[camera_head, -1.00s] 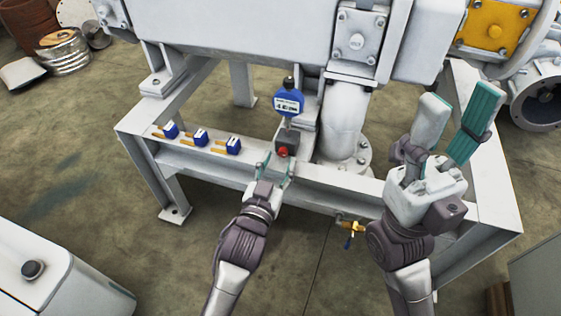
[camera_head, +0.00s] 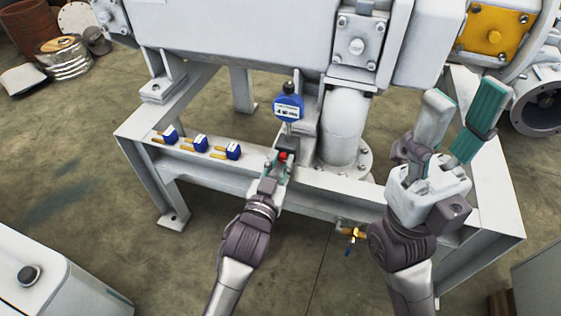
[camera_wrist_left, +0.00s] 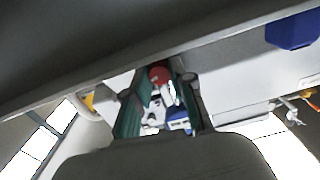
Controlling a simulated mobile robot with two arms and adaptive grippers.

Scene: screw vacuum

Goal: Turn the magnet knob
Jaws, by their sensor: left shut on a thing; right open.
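The magnet knob (camera_head: 283,157) is a small red knob on the front of a dark magnetic base. The base stands on the white frame and carries a blue dial gauge (camera_head: 288,107). My left gripper (camera_head: 278,166) is shut on the red knob, its green-padded fingers on either side of it. The left wrist view shows the red knob (camera_wrist_left: 160,75) between the two green fingers (camera_wrist_left: 160,105). The exact contact is partly hidden by the fingers. My right gripper (camera_head: 462,115) is open and empty, raised above the right part of the frame.
Several blue-and-yellow pieces (camera_head: 200,144) lie on the frame's left beam. A white pipe (camera_head: 343,130) rises right of the gauge. A brass valve (camera_head: 352,234) hangs at the frame's front. A white cabinet (camera_head: 50,275) stands at lower left.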

